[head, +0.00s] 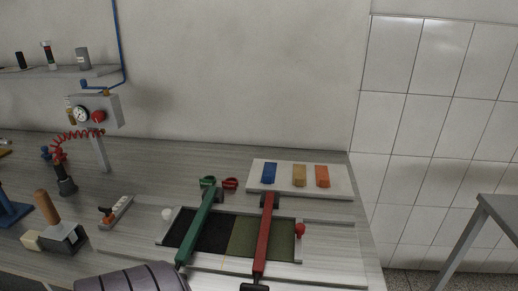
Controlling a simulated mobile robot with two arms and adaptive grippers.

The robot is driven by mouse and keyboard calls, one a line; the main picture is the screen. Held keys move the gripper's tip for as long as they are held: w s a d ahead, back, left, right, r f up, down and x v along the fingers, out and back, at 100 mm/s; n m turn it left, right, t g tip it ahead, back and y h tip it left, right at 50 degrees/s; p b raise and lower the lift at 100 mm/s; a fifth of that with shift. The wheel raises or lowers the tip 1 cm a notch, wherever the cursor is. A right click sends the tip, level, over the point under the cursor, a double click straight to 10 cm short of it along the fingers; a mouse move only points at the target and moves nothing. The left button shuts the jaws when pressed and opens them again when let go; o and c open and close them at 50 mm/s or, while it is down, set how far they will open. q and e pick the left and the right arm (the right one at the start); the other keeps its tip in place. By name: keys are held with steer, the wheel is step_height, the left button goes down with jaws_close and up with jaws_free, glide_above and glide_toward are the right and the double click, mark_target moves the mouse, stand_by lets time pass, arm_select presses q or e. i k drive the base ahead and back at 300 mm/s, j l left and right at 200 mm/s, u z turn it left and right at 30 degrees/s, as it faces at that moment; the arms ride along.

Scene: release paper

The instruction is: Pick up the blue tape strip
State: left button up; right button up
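The blue tape strip (269,173) lies on a white board (335,188) at the back right of the bench. It is the leftmost of three strips on that board. A yellow-tan strip (299,175) and an orange strip (322,176) lie to its right, with gaps between them. Nothing covers the blue strip. Neither of my grippers shows in the head view.
A green bar (199,225) and a red bar (264,235) lie across a black and olive panel (205,235) in front of the white board. A red ball-like knob (300,231) is right of the red bar. Tools and a gauge box (97,113) stand at left.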

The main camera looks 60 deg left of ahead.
mark_target(269, 174)
steer(key=u, duration=1.65)
